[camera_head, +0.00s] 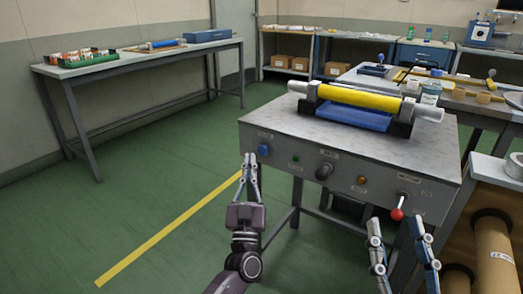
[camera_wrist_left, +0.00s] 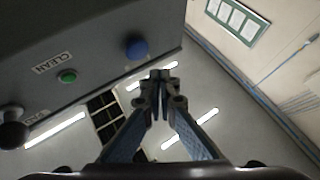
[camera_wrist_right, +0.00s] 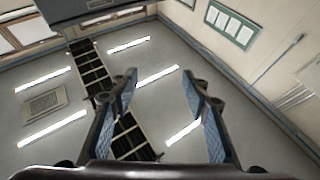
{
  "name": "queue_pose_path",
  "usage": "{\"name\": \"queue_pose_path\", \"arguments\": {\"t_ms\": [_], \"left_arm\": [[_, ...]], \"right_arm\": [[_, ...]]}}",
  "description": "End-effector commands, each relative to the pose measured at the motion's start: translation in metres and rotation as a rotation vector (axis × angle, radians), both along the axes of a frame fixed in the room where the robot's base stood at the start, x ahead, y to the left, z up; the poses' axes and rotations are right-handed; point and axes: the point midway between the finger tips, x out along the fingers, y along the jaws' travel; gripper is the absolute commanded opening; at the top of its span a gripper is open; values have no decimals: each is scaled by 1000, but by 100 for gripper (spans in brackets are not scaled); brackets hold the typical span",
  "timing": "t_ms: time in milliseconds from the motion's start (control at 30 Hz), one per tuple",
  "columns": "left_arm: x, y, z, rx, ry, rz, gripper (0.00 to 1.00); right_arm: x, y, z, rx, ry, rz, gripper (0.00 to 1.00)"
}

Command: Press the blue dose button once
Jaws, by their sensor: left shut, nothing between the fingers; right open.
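The blue dose button (camera_head: 263,151) sits at the left end of the front panel of the grey machine (camera_head: 300,130). In the left wrist view the blue button (camera_wrist_left: 137,48) stands out from the panel, just above and left of my fingertips. My left gripper (camera_head: 249,160) is shut and empty, with its tips close to the button on its left side in the head view. In the left wrist view its closed tips (camera_wrist_left: 158,78) look apart from the button. My right gripper (camera_head: 396,228) is open and empty, low in front of the panel's right part.
The panel also carries a green button (camera_head: 295,159), a black knob (camera_head: 324,171), an amber button (camera_head: 361,180) and a red-tipped lever (camera_head: 397,214) close to my right gripper. A yellow roller (camera_head: 358,97) lies on top. Brown rolls (camera_head: 494,250) stand at right.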

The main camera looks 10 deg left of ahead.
Motion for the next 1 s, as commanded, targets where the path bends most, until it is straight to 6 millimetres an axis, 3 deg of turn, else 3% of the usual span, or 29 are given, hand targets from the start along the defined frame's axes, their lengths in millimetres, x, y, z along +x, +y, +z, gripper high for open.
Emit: {"name": "queue_pose_path", "arguments": {"t_ms": [500, 1000], "left_arm": [[-13, 5, 1, -1, 0, -1, 0], [-25, 9, 1, 0, 0, 0, 0]], "right_arm": [[19, -1, -47, -64, 231, -14, 43], [24, -6, -95, -120, 444, -26, 43]]}}
